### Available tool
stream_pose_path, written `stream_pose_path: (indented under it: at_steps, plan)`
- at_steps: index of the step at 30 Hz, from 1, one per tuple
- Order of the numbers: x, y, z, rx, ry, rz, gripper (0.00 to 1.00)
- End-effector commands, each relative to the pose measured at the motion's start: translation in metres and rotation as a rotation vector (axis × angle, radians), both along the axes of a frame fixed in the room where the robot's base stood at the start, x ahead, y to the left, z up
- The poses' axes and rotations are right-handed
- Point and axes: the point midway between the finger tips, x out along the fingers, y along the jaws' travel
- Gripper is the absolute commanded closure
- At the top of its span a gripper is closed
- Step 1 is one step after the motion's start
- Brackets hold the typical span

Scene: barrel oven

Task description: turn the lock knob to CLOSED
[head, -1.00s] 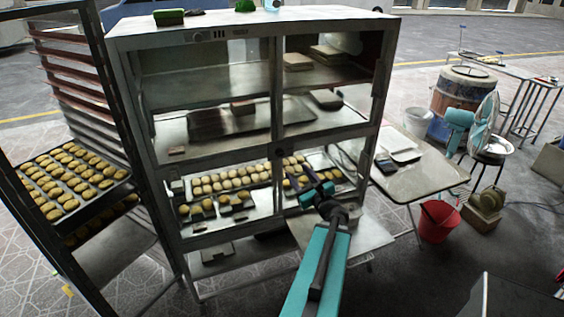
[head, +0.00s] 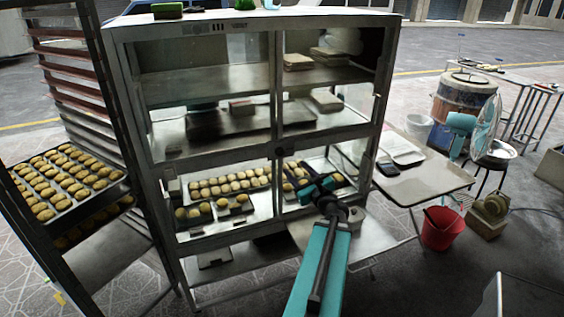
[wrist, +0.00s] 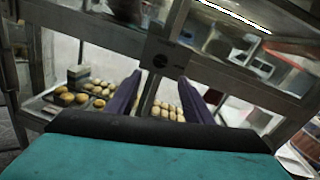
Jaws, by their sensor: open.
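The lock knob (wrist: 160,61) is a small dark round knob on the metal cabinet's frame, where the middle post meets the crossbar. It also shows as a dark spot in the head view (head: 279,152). I cannot read its setting or any label. My gripper (wrist: 161,79) is open, with its two dark purple fingers apart and nothing between them. In the wrist view the fingertips lie just below the knob, one to each side. In the head view my gripper (head: 296,178) is in front of the cabinet, a little below and right of the knob. No contact shows.
The cabinet (head: 225,159) has glass panels and trays of buns inside. A rack (head: 75,130) with bun trays stands at the left. A folding table (head: 425,184) and a red bucket (head: 441,229) stand at the right.

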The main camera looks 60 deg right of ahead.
Motion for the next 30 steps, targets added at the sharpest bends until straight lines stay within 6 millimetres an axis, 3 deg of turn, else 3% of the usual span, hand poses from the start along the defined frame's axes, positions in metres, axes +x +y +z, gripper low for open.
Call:
stream_pose_path:
  at_steps: [11,30]
  plan:
    - [0.004,-0.001,-0.003,-0.003,-0.003,-0.003,0.53]
    - [0.061,-0.039,0.002,-0.001,-0.002,-0.004,0.53]
